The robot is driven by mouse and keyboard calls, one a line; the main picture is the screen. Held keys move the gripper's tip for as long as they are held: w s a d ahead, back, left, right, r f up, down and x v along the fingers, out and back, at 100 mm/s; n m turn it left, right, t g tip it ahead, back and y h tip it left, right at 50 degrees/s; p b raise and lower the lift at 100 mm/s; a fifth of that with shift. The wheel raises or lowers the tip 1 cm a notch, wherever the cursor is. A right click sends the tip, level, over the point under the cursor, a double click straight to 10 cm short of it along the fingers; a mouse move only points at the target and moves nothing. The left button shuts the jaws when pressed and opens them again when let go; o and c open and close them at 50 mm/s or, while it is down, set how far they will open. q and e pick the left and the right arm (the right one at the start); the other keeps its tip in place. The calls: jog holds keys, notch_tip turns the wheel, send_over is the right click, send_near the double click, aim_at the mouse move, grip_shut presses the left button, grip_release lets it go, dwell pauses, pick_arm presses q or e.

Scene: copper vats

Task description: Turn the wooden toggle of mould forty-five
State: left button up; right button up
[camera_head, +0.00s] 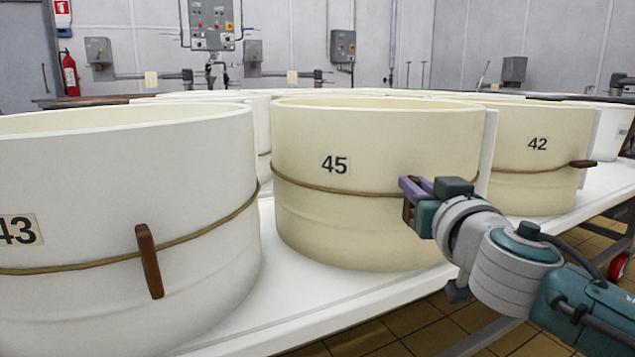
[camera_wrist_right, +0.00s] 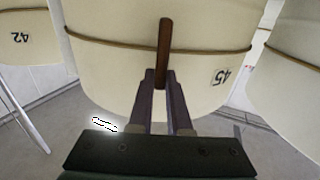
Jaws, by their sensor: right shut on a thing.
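Mould forty-five (camera_head: 370,235) is a cream round mould with a brown cord around it and a "45" label. Its dark wooden toggle (camera_head: 407,212) sits on the cord at the right of its front, mostly hidden by my right gripper (camera_head: 408,187). In the right wrist view the toggle (camera_wrist_right: 165,45) stands upright across the cord. The purple fingers of my right gripper (camera_wrist_right: 161,80) are shut on one end of it. The wrist view is turned over, with the label upside down. My left gripper is not in view.
Mould 43 (camera_head: 90,180) stands at the left, its toggle (camera_head: 149,262) nearly upright. Mould 42 (camera_head: 540,185) is at the right, its toggle (camera_head: 582,164) lying level along the cord. All stand on a white table (camera_head: 300,310). Tiled floor (camera_head: 400,330) shows in front.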

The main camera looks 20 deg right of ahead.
grip_shut()
jog(key=n, duration=0.3)
jog(key=a+n+b, duration=0.1)
jog(key=n, duration=0.2)
jog(key=a+f+n, duration=0.1)
jog(key=n, duration=0.1)
jog(key=shift+w+n+b, duration=0.3)
jog(key=shift+n+b, duration=0.05)
jog(key=shift+n, duration=0.05)
jog(key=n, duration=0.4)
jog(key=shift+w+a+f+n, duration=0.1)
jog(key=shift+a+f+n, duration=0.2)
jog(key=shift+f, duration=0.1)
jog(key=n, duration=0.3)
jog(key=shift+f+b, duration=0.35)
jog(key=shift+b, duration=0.05)
jog(key=shift+f+n, duration=0.15)
jog(key=shift+n, duration=0.55)
